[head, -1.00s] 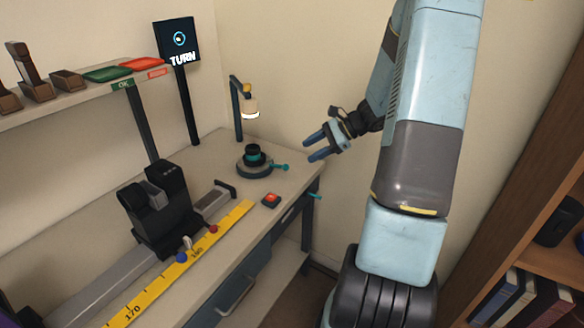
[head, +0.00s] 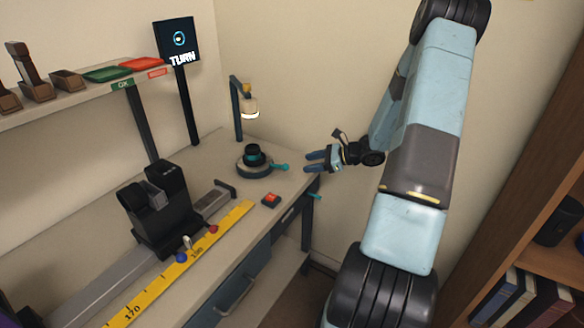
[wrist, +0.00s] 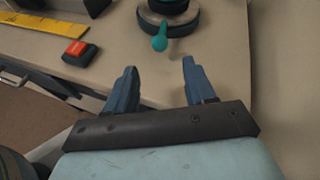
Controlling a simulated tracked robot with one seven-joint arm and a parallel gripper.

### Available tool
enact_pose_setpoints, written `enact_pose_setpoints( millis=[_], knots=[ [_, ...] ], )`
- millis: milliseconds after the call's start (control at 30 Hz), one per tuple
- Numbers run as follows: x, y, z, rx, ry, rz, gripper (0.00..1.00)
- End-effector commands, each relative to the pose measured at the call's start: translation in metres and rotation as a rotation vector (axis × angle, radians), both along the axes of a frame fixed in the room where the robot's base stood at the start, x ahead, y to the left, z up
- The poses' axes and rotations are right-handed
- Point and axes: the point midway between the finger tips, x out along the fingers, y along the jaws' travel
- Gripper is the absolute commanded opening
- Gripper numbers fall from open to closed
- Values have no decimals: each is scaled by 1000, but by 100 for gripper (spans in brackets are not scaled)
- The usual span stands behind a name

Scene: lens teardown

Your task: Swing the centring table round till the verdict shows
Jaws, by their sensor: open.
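The centring table is a round dark turntable (head: 254,167) near the far right corner of the bench, under a lamp. A dark cylinder with a teal band stands on it. Its teal handle (head: 279,167) sticks out to the right; in the wrist view the handle (wrist: 160,39) shows ahead of the jaws, roughly between them. The display screen (head: 178,40) reads "TURN" under a blue ring. My gripper (head: 309,160) is open and empty, to the right of the handle and apart from it; its two blue fingers also show in the wrist view (wrist: 160,72).
A red button box (head: 271,200) sits at the bench's front edge, below the turntable. The lamp (head: 248,107) stands behind the turntable. A black rail device (head: 158,205) and a yellow ruler (head: 190,258) lie to the left. A bookshelf stands at far right.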

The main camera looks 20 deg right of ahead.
Motion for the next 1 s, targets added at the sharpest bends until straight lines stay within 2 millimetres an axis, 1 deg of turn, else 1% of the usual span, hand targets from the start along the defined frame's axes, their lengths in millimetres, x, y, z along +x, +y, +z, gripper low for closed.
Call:
enact_pose_setpoints(
  millis=[100,300,400,600,900,1000],
  knots=[
    [12,17,-8,1,0,2,54],
    [29,41,-20,2,0,2,54],
    [36,50,-25,0,0,0,54],
    [42,59,-29,-1,-1,0,54],
    [43,60,-30,-1,-1,-1,54],
    [43,60,-30,-1,-1,-1,46]
  ],
)
